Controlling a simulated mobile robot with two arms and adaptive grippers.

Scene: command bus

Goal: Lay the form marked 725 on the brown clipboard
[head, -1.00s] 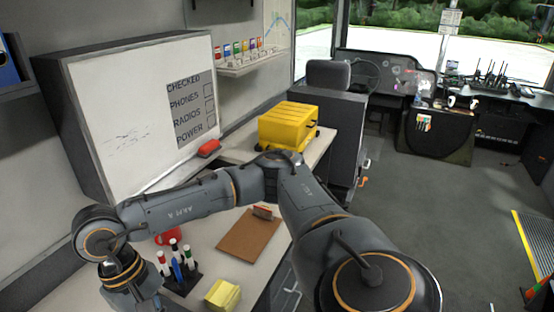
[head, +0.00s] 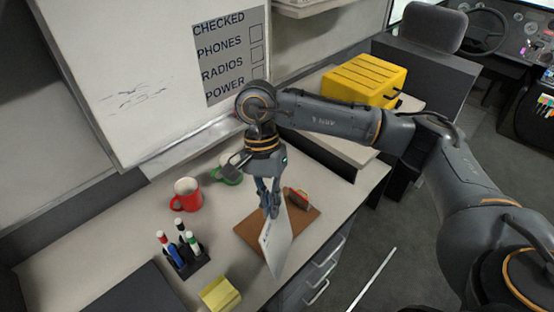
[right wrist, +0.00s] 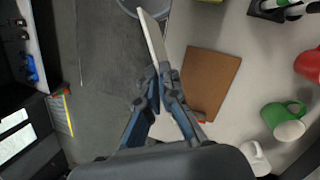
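My right gripper (head: 270,208) is shut on a white form (head: 277,243), held by its upper edge. The form hangs tilted, nearly upright, over the brown clipboard (head: 305,222) on the desk. The number on the form cannot be read. The clipboard's clip shows on its far right side, and the form hides part of the board. In the right wrist view the form (right wrist: 152,38) is almost edge-on between the fingertips (right wrist: 160,75), and the clipboard (right wrist: 213,75) lies beside it, its board bare where visible. My left gripper is not in view.
A red mug (head: 187,195), a green mug (head: 230,172), a pen holder (head: 188,264) with several markers and yellow notes (head: 220,294) stand left of the clipboard. A yellow case (head: 365,80) sits behind. Drawers (head: 320,275) lie below the desk's right edge.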

